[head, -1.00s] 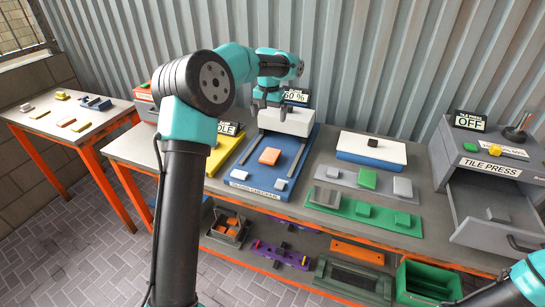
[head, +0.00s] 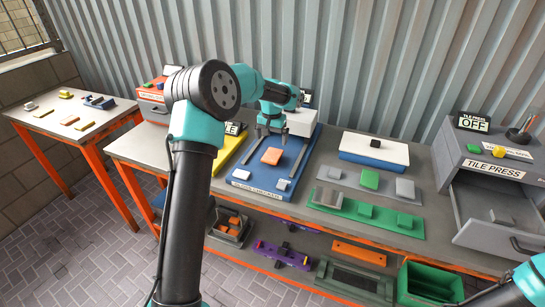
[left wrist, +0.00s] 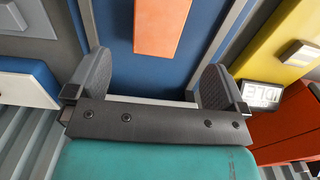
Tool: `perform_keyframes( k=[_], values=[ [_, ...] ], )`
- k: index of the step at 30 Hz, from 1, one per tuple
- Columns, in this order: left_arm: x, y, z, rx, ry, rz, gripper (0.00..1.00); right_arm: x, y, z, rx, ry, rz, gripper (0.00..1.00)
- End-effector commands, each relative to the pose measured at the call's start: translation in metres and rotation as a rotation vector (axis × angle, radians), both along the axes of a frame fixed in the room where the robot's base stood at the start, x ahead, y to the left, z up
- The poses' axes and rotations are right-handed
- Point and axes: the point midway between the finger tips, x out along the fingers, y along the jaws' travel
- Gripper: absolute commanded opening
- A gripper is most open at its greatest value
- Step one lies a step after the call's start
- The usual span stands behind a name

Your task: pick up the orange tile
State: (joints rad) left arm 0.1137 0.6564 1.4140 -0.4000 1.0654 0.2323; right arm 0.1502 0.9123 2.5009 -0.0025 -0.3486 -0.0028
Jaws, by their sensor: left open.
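The orange tile (head: 272,156) lies flat on the blue machine bed (head: 238,175) between two grey rails. In the left wrist view the orange tile (left wrist: 160,25) shows at the top, ahead of the fingers and between their lines. My left gripper (head: 270,136) is over the back part of the blue bed, behind the tile and apart from it. In the left wrist view its two dark fingers (left wrist: 158,85) are wide apart with nothing between them. My right gripper is out of view; only part of my right arm shows at the lower right.
A white block (head: 302,122) stands at the back of the blue bed, close to my left gripper. A yellow machine (head: 226,150) is left of the bed. A green board (head: 350,208) and grey board with small blocks lie right. The tile press (head: 490,160) has an open drawer.

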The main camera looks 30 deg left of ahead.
Motion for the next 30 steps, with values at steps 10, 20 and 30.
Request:
perform_keyframes(
  k=[10,20,30],
  values=[
    [0.000,0.000,-0.024,0.000,0.000,0.000,0.99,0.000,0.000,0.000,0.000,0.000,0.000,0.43],
    [0.000,-0.001,-0.032,0.000,0.001,0.000,0.99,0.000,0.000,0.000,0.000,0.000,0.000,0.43],
    [0.001,-0.003,-0.073,0.000,0.002,-0.001,0.99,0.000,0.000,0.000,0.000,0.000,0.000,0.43]
  ],
)
